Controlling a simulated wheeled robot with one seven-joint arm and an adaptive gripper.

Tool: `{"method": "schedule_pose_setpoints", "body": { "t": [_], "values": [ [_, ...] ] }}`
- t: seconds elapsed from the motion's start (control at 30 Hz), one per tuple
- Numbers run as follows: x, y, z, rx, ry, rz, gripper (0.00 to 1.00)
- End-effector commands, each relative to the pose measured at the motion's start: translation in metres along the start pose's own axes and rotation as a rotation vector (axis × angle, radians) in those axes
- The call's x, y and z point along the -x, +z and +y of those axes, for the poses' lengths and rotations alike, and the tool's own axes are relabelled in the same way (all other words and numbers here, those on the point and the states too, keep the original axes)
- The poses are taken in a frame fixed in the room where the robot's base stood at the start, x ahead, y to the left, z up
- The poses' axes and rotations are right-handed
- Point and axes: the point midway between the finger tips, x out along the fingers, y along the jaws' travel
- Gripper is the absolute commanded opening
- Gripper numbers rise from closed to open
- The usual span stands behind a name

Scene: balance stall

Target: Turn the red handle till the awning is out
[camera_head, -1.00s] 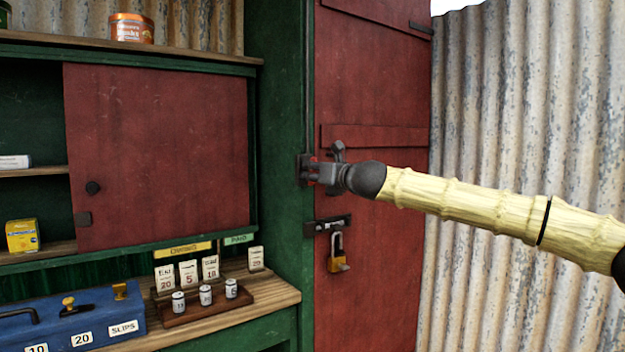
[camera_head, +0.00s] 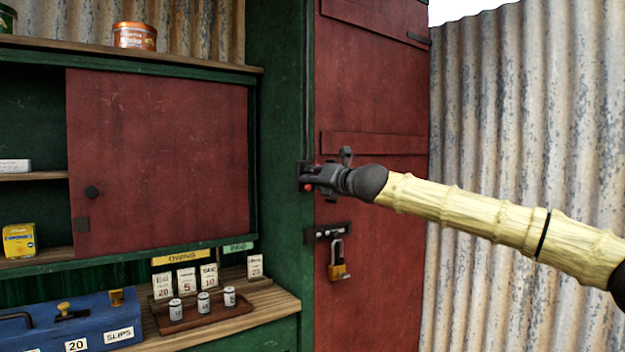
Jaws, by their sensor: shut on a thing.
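The red handle (camera_head: 308,187) shows only as a small red spot at a dark plate on the green post, beside the red door. My gripper (camera_head: 318,179) is at that plate and shut on the handle. The gripper's dark fingers and wrist hide most of the handle. My pale yellow arm reaches in from the right. The awning cannot be made out in this view.
A brass padlock (camera_head: 338,262) hangs from a hasp on the red door (camera_head: 375,90) just below my gripper. A counter (camera_head: 270,300) at lower left bears a blue box (camera_head: 50,325), cards and small white weights. A corrugated wall (camera_head: 520,110) stands at right, behind my arm.

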Motion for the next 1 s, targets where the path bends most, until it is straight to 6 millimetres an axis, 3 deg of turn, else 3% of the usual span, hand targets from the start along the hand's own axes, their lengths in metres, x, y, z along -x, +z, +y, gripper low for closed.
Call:
{"method": "schedule_pose_setpoints", "body": {
  "t": [0.17, 0.2, 0.3, 0.67, 1.0],
  "values": [
    [0.000, 0.001, -0.002, 0.000, -0.002, -0.001, 0.00],
    [0.000, 0.001, -0.002, 0.000, -0.002, -0.001, 0.24],
    [0.000, 0.001, -0.001, 0.000, -0.002, -0.001, 0.38],
    [0.003, 0.001, 0.000, 0.001, 0.000, -0.001, 0.38],
    [0.044, 0.002, -0.001, 0.001, 0.000, -0.002, 0.38]
  ]
}}
